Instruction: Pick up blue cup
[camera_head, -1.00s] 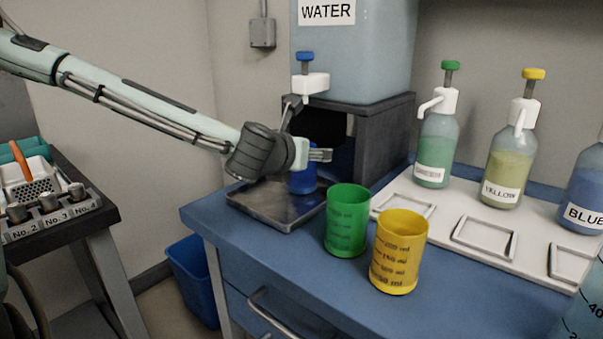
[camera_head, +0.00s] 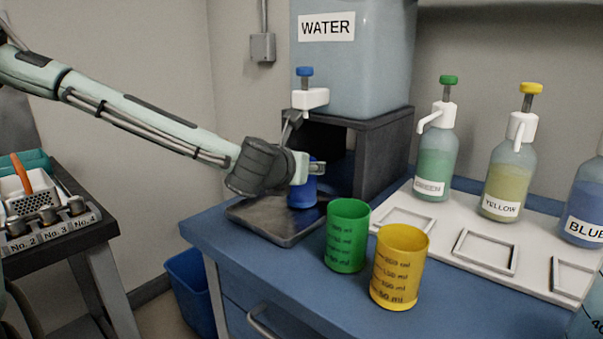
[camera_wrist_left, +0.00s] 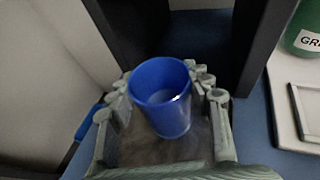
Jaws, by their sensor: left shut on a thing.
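The blue cup (camera_head: 303,193) stands upright on the dark tray under the water tank's tap, partly hidden by my gripper in the head view. In the left wrist view the blue cup (camera_wrist_left: 162,98) sits between the fingers, its open top toward the camera. My left gripper (camera_head: 312,169) reaches in from the left and is shut on the cup; its fingers (camera_wrist_left: 167,104) lie on both sides of the cup in the wrist view. My right gripper is not in view.
A green cup (camera_head: 347,236) and a yellow cup (camera_head: 398,267) stand on the blue table, right of the tray (camera_head: 262,222). The water tank (camera_head: 352,62) is on a dark stand behind. Pump bottles stand at the right. A rack (camera_head: 45,222) is at the left.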

